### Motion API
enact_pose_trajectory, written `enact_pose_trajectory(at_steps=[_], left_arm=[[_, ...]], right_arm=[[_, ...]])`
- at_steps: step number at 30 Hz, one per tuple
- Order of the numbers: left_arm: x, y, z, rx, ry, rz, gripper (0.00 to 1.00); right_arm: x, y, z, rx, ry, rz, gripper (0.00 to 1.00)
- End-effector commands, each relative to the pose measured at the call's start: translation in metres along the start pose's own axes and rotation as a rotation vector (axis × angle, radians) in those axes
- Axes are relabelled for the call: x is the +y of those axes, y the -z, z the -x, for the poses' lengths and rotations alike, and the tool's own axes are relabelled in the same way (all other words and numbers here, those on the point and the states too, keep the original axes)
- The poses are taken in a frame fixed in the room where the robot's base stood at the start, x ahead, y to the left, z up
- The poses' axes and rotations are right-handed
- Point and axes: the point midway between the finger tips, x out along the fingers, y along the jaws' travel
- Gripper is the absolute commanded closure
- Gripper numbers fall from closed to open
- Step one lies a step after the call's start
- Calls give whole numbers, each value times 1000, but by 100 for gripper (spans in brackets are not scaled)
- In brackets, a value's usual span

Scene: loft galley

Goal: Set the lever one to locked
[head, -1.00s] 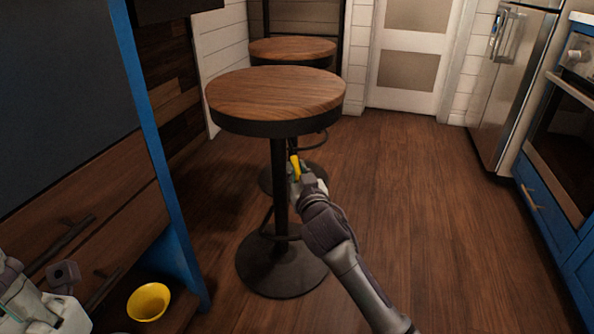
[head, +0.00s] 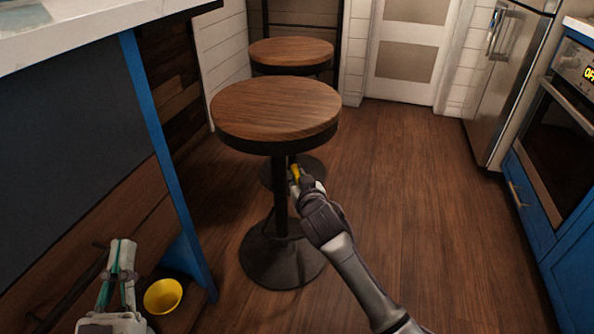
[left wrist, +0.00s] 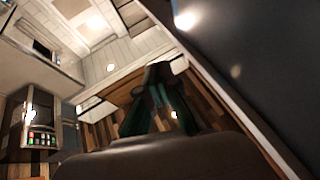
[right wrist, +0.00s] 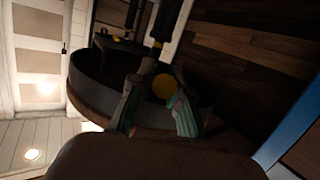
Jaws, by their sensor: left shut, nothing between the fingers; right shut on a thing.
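A bar stool (head: 275,108) with a round wooden seat and black post stands in the middle of the head view. Under its seat is a yellow-ended piece (head: 295,172) that looks like the lever. My right gripper (head: 297,182) is shut on it. In the right wrist view the yellow end (right wrist: 163,87) shows between the fingers (right wrist: 160,105). I cannot read the lever's setting, and no label shows. My left gripper (head: 122,245) is shut and empty at the lower left, pointing up, apart from the stool. Its closed fingers also show in the left wrist view (left wrist: 157,85).
A second stool (head: 290,50) stands behind the first. A yellow bowl (head: 163,297) is beside my left gripper, under the counter (head: 70,30) with its blue edge panel (head: 165,165). Fridge (head: 505,75) and oven (head: 565,140) line the right. The wooden floor (head: 420,190) between is clear.

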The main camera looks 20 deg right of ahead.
Motion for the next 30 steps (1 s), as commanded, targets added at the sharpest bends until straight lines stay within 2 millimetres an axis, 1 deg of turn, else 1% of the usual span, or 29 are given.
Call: enact_pose_trajectory(at_steps=[1, 5, 8, 12, 14, 18, 22, 26, 30], left_arm=[[-2, -6, -2, -69, 4, -3, 100], [-6, -35, 4, -259, 14, -10, 100], [-10, -56, 13, -404, 21, -13, 100], [-15, -82, 33, -608, 34, -17, 100], [-18, -92, 44, -696, 40, -18, 100], [-22, -111, 74, -901, 53, -19, 100], [-26, -123, 106, -1090, 67, -18, 100], [-30, -128, 142, -1279, 81, -15, 100], [-32, -125, 182, -1480, 96, -10, 100]], right_arm=[[1, 6, 1, -5, -1, -1, 100], [1, 9, 2, -22, 0, -2, 100], [1, 11, 3, -35, 0, 0, 100], [1, 14, 4, -53, 0, 0, 100], [1, 16, 4, -61, 0, 0, 100], [1, 18, 5, -80, 1, -1, 100], [2, 21, 6, -97, 1, 0, 100], [2, 24, 7, -113, 1, 1, 100], [2, 27, 8, -131, 3, 1, 100]])
